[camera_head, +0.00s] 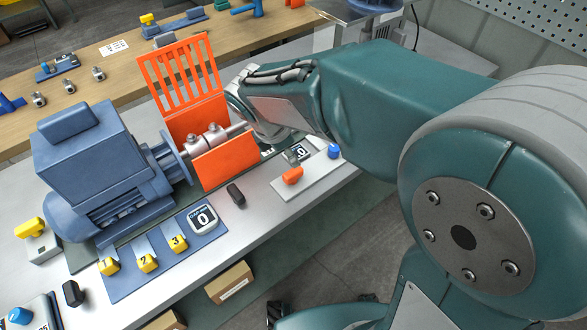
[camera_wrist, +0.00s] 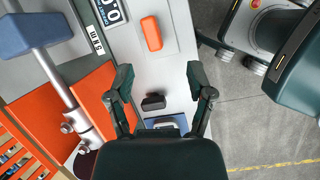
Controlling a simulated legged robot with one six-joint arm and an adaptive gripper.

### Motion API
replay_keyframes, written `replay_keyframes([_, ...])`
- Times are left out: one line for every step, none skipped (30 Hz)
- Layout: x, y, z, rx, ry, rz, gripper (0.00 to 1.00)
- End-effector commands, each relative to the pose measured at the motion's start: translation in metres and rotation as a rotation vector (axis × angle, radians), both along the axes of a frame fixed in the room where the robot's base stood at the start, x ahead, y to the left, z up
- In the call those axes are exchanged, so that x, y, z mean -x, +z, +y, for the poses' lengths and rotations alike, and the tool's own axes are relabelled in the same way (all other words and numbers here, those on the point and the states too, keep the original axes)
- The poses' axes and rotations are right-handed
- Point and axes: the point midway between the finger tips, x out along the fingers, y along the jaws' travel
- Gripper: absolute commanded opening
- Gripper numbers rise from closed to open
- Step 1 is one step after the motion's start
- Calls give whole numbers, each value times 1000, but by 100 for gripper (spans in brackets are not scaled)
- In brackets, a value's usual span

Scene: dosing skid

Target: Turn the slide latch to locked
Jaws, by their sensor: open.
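An orange handle (camera_head: 292,175) sits on a pale plate (camera_head: 312,181) at the front right of the bench. A grey part stands just behind it. The wrist view shows the same orange handle (camera_wrist: 151,33) beyond my fingertips, lying lengthwise on the plate. It looks like the slide latch, but I see no lock marking. A small dark block (camera_head: 235,195) lies left of the plate; it also shows in the wrist view (camera_wrist: 153,102) between my fingers. My gripper (camera_wrist: 159,72) is open and empty above the bench. In the head view my arm hides its fingers.
A blue motor (camera_head: 95,165) and shaft stand left, beside an orange slotted guard (camera_head: 185,75). A counter (camera_head: 203,219) with yellow numbered tabs lies in front. A blue knob (camera_head: 333,151) is at the plate's right. The bench edge drops to floor (camera_wrist: 270,120) at right.

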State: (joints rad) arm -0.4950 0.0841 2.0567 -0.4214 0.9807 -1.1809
Motion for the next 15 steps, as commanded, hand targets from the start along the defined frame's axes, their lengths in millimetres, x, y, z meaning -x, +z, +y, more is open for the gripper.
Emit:
replay_keyframes([-5,-9,11,36,79,27,69])
replay_keyframes([-7,-13,16,54,120,40,69])
replay_keyframes([-9,-17,20,72,163,54,69])
replay_keyframes([-10,-19,23,84,189,61,69])
replay_keyframes([-11,-20,25,92,209,66,69])
replay_keyframes([-12,-22,26,100,227,72,69])
replay_keyframes([-13,-23,27,104,235,75,69])
replay_keyframes([-13,-25,26,106,238,75,69])
replay_keyframes([-14,-27,25,106,238,77,69])
replay_keyframes([-14,-30,25,105,238,77,69])
replay_keyframes([-15,-33,23,105,237,77,69])
replay_keyframes([-16,-39,22,106,236,77,69])
replay_keyframes([-17,-43,20,106,236,78,69])
replay_keyframes([-18,-49,18,107,235,79,69])
replay_keyframes([-20,-56,16,106,234,78,69])
